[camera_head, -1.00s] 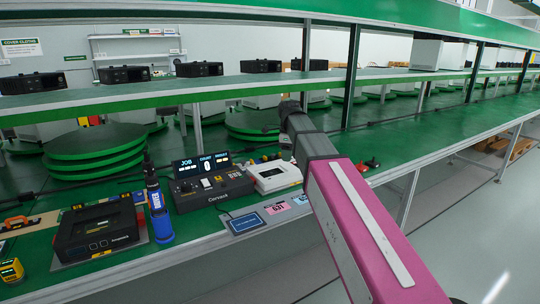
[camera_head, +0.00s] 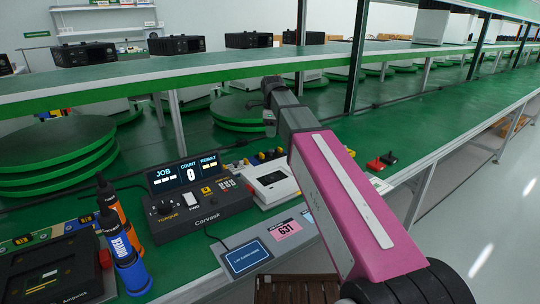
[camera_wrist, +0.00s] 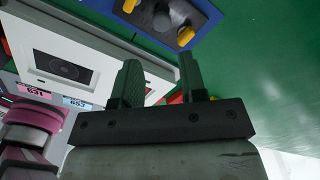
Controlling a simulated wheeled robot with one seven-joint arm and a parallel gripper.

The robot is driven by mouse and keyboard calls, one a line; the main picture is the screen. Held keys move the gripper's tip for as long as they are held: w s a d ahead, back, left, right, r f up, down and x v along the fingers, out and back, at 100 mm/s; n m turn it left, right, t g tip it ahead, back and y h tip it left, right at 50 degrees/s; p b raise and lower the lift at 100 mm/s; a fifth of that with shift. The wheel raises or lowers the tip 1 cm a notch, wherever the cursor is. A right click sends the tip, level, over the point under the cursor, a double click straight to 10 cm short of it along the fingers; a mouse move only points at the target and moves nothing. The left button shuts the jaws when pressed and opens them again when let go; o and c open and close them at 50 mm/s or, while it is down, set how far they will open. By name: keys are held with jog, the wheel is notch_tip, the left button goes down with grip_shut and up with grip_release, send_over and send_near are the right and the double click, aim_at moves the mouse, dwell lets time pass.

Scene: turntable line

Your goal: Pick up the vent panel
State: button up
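No part is clearly marked as the vent panel. A white box with a dark, window-like patch (camera_head: 270,182) sits on the green bench; I cannot tell whether it is the vent panel. A white panel with a dark rectangle and a round detail (camera_wrist: 65,68) shows left of my fingers in the wrist view, probably the same thing. My gripper (camera_wrist: 159,65) is open, its two dark fingers apart with nothing held between them. It is above the bench, apart from the white panel. In the head view my arm reaches over the bench and the fingers cannot be made out.
A control console (camera_head: 195,205) stands left of the white box. Blue (camera_head: 128,262) and orange drivers stand farther left. A pink 631 tag (camera_head: 286,230) lies on the front edge. A blue tray with yellow parts (camera_wrist: 160,15) is beyond my fingers. A shelf (camera_head: 215,65) crosses above the bench.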

aim_at(271, 150)
jog(key=shift+w+a+f, duration=0.1)
jog(key=shift+a+f, duration=0.05)
jog(key=shift+f, duration=2.2)
jog(key=shift+w+a+f, duration=0.1)
jog(key=shift+f, duration=2.2)
jog(key=c, duration=0.7)
